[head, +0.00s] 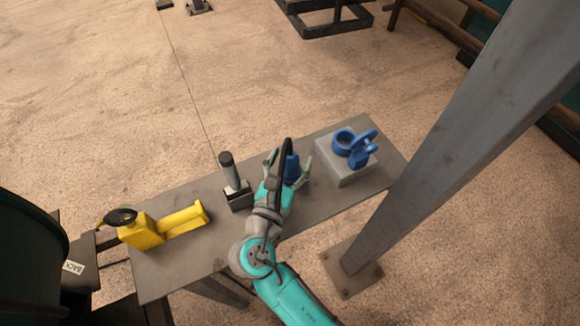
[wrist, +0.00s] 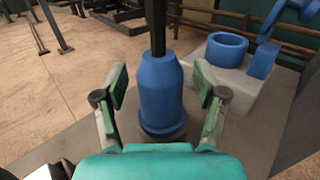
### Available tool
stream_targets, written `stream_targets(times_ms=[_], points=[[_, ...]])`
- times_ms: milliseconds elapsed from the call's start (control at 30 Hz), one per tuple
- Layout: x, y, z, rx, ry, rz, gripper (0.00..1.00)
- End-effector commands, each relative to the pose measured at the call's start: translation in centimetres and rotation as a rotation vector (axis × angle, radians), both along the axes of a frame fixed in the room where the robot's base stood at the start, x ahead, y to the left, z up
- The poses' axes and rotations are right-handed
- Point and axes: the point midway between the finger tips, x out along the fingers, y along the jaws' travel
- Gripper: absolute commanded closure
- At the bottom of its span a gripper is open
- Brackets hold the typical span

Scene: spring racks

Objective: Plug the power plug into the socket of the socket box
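The blue power plug (head: 291,168) stands upright on the table, with a thick black cable rising from its top. In the wrist view the plug (wrist: 160,95) is between the two fingers of my gripper (wrist: 159,88). The fingers are open, with a gap visible on each side of the plug. My gripper (head: 288,164) also shows in the head view, reaching over the table. The grey socket box (head: 347,173) is to the right of the plug. On its top are a blue round socket (head: 343,142) and a blue raised flap beside it. The plug's lower end is partly hidden.
The narrow grey table (head: 180,265) also holds a dark block with an upright grey cylinder (head: 228,168) left of my gripper, and a yellow tool (head: 165,225) at the left end. A grey steel post (head: 430,160) stands close to the table's right end.

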Motion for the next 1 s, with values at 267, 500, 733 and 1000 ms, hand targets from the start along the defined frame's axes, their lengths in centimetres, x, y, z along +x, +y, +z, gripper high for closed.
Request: stream_targets(times_ms=[267, 500, 733, 1000], points=[[0.0, 0.0, 0.0, 0.0, 0.0, 0.0, 0.98], [0.0, 0.0, 0.2, 0.001, -0.001, 0.0, 0.98], [0.0, 0.0, 3.2, 0.003, -0.003, 0.0, 0.98], [0.0, 0.0, 8.1, 0.004, -0.004, 0.001, 0.98]])
